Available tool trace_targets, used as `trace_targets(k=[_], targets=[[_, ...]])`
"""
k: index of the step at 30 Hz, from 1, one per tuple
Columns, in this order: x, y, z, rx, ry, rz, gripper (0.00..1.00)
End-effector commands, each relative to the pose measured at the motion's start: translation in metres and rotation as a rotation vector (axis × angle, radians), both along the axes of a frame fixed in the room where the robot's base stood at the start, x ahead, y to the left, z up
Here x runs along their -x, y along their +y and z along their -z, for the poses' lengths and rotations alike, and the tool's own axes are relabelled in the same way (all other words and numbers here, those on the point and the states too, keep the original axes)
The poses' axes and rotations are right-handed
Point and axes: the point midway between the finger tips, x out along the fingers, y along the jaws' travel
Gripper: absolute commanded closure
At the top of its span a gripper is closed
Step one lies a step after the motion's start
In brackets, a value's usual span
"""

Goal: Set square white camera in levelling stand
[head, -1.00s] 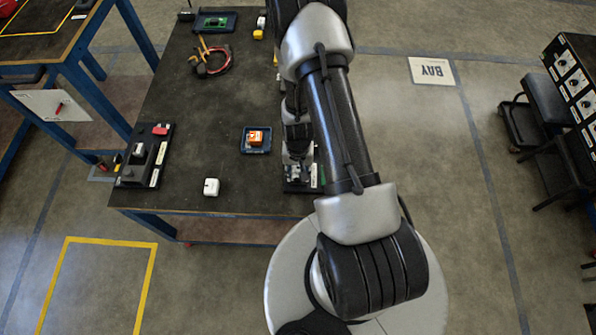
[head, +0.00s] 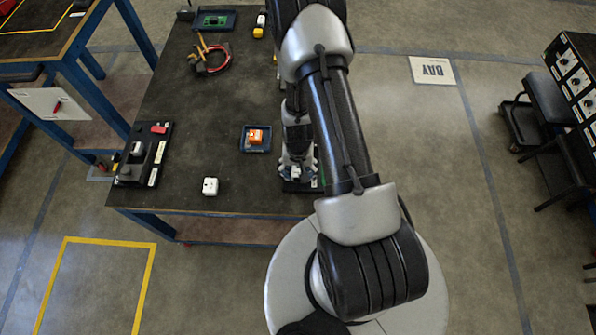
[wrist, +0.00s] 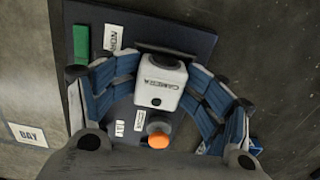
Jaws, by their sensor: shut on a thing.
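A white box-shaped camera (wrist: 160,78), marked CAMERA, is between the fingers of my gripper (wrist: 163,70) in the wrist view. The blue-and-grey fingers close on its left and right sides. Below it is the dark stand plate (wrist: 196,40) with white labels, a green block (wrist: 81,44) and an orange-topped knob (wrist: 158,141). I cannot tell whether the camera's underside touches the stand. In the head view my gripper (head: 297,172) is low over the stand plate (head: 298,187) at the table's right edge, and hides the held camera.
Another white block (head: 210,186) stands alone near the table's front edge. An orange block (head: 255,136) sits in a small blue tray (head: 246,148). A dark fixture (head: 155,160) lies at the left edge. Pliers and a red cable (head: 214,62) lie farther back.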

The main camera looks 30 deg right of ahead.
Motion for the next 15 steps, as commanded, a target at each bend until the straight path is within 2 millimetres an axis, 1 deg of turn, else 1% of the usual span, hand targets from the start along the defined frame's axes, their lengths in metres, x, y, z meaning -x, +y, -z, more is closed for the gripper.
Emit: trace_targets(k=[4, 8, 15], targets=[[0.0, 0.0, -0.001, 0.0, 0.0, 0.0, 0.44], [0.0, 0.0, -0.012, -0.001, 0.001, 0.0, 0.44], [0.0, 0.0, -0.052, -0.001, 0.001, 0.0, 0.44]])
